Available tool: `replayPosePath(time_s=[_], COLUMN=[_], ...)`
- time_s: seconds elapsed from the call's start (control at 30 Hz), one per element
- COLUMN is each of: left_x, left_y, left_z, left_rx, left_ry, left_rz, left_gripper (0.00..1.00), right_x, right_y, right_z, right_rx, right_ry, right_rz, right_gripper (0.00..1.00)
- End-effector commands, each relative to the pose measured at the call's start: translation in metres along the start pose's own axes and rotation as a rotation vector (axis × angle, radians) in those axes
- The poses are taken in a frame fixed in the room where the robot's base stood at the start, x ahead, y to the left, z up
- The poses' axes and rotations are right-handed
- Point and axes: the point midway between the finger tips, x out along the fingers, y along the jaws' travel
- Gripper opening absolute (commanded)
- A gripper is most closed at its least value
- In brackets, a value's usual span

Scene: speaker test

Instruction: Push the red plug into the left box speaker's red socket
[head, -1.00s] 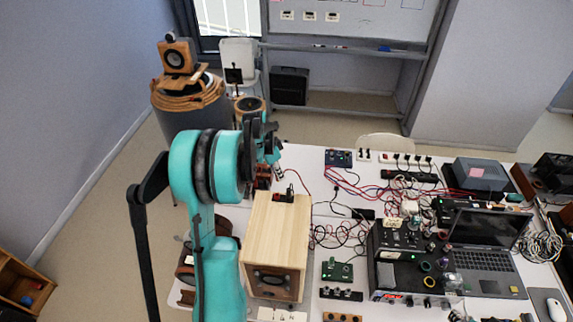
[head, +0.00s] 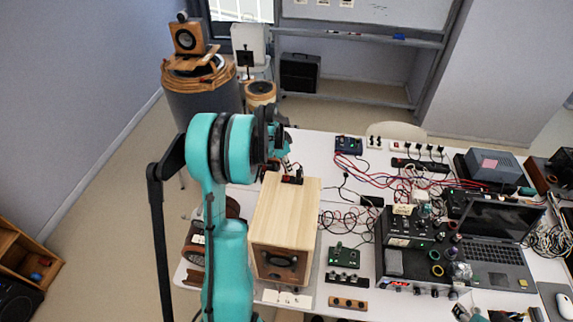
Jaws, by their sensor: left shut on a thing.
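The left box speaker (head: 284,222) is a pale wooden box on the table, its driver facing the near side. A small black and red terminal piece (head: 292,179) sits at the far end of its top. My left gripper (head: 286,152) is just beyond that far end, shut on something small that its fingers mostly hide. A bit of red shows beside the fingertips, but I cannot make out the red plug or its distance from the red socket. A teal and dark part at the bottom edge may be my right gripper (head: 472,314); its fingers are not clear.
An amplifier-like unit with knobs (head: 408,262), an open laptop (head: 492,246), a green circuit board (head: 344,256) and tangled red and black cables crowd the table right of the speaker. A power strip (head: 420,164) lies at the back.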

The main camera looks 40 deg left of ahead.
Motion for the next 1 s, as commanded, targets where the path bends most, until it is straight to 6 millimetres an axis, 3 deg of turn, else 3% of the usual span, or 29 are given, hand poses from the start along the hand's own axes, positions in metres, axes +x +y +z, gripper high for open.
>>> replayPosePath(time_s=[1.0], left_x=[0.0028], left_y=[-0.0001], left_z=[0.0016], left_rx=[0.000], left_ry=[0.000], left_rz=[0.000], left_gripper=[0.00], right_x=[0.0058], right_y=[0.0000], right_z=[0.0041], right_rx=[0.000], right_ry=[0.000], right_rz=[0.000], right_gripper=[0.40])
